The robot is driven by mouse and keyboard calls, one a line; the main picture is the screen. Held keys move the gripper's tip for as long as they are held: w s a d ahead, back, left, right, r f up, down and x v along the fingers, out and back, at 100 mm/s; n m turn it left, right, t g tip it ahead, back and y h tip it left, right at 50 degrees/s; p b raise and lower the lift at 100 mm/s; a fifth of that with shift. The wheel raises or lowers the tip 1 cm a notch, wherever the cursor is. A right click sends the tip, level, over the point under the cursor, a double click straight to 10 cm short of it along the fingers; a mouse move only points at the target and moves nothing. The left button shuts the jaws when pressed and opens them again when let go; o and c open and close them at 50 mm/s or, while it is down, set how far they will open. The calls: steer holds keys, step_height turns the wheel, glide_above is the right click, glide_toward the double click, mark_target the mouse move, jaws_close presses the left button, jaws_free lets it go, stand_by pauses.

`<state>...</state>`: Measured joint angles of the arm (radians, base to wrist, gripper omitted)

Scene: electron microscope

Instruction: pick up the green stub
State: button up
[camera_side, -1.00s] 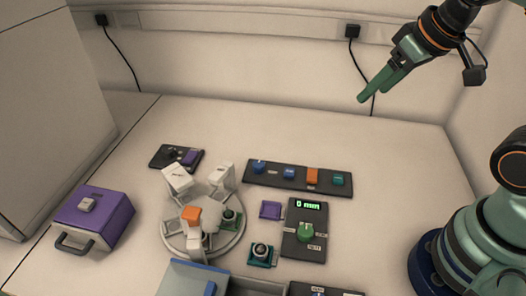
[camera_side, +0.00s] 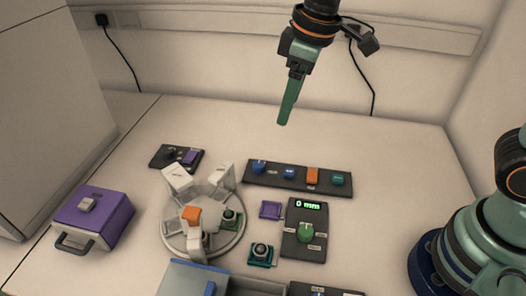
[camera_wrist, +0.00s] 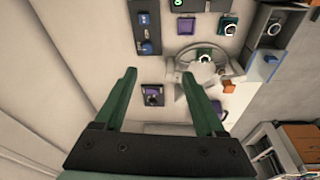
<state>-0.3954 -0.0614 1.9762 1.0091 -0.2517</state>
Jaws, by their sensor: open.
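A small dark green square piece (camera_side: 229,219) that may be the green stub sits at the right of the round pale carousel (camera_side: 172,247) in the side view. In the wrist view a green piece with a pale round top (camera_wrist: 204,50) shows on the carousel. A teal block with a round metal top (camera_side: 261,254) stands on the table beside the carousel; it also shows in the wrist view (camera_wrist: 229,23). I cannot tell for sure which is the stub. My gripper (camera_side: 283,122) points down, empty, high above the table; its open fingers (camera_wrist: 157,72) show in the wrist view.
A dark strip with knobs and an orange switch (camera_side: 312,176) lies behind the carousel. A panel with a green knob (camera_side: 305,232) and a small purple square (camera_side: 270,210) are at its right. A purple box (camera_side: 95,214) stands left. A blue-edged tray (camera_side: 190,277) is in front.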

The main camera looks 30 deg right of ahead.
mark_target(228, 211)
steer(key=a+f+n+g+h, duration=0.15)
steer(key=a+f+n, duration=0.6)
steer(key=a, duration=0.75)
steer(key=shift+m+g+y, duration=0.25)
steer(key=shift+m+g, duration=0.1)
steer(key=shift+m, duration=0.5)
steer(key=f, duration=1.3)
steer(key=shift+s+d, duration=0.15)
steer(key=shift+s, duration=0.1)
jaws_close()
